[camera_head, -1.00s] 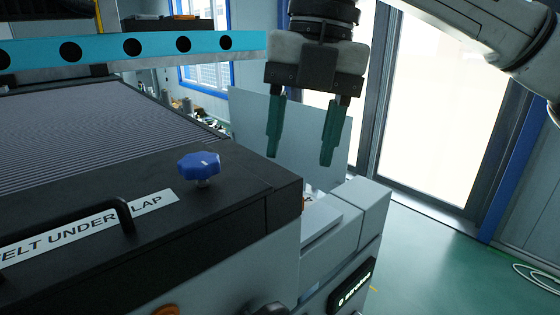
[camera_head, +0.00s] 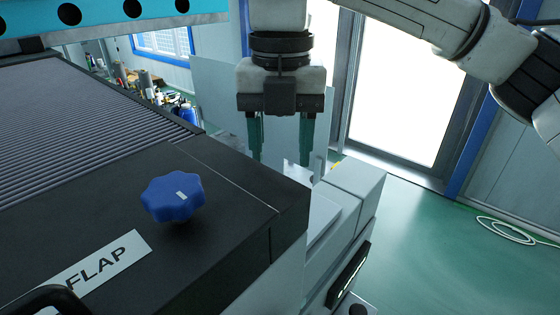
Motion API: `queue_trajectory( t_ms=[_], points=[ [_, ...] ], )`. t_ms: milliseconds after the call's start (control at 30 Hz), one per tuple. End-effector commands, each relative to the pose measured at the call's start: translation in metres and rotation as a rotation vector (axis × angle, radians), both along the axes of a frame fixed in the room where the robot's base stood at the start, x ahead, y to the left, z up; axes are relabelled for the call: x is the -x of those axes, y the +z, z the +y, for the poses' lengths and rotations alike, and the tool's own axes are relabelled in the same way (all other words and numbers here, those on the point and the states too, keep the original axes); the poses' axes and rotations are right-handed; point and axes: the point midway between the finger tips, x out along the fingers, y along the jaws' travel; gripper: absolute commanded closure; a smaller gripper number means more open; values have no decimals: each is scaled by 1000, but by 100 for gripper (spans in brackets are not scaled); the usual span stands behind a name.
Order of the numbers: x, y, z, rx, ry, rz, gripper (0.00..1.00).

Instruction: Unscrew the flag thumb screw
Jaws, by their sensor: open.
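A blue lobed knob (camera_head: 173,198) with a small pale mark on its top stands on the black top of the machine, left of centre. No flag-shaped screw head can be made out for certain. My gripper (camera_head: 281,160) hangs pointing down beyond the machine's far right corner, to the right of and apart from the knob. Its two green fingers are spread with nothing visible between them. A small pale upright piece (camera_head: 297,172) shows near the right fingertip; what it is and how far it is from the finger cannot be told.
The black top (camera_head: 225,240) carries a white label reading FLAP (camera_head: 95,272) and a black handle (camera_head: 45,300). A blue perforated beam (camera_head: 110,14) crosses at upper left over the ribbed belt (camera_head: 85,125). Grey housing (camera_head: 350,190) stands at right.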

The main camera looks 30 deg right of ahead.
Motion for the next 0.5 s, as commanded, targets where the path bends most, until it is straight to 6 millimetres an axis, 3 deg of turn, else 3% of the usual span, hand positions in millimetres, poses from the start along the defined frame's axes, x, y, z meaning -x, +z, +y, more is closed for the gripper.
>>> queue_trajectory(
  t_ms=[200,500],
  points=[
    [0,-28,0,-1,1,2,47],
    [0,-39,0,0,1,0,47]
  ],
)
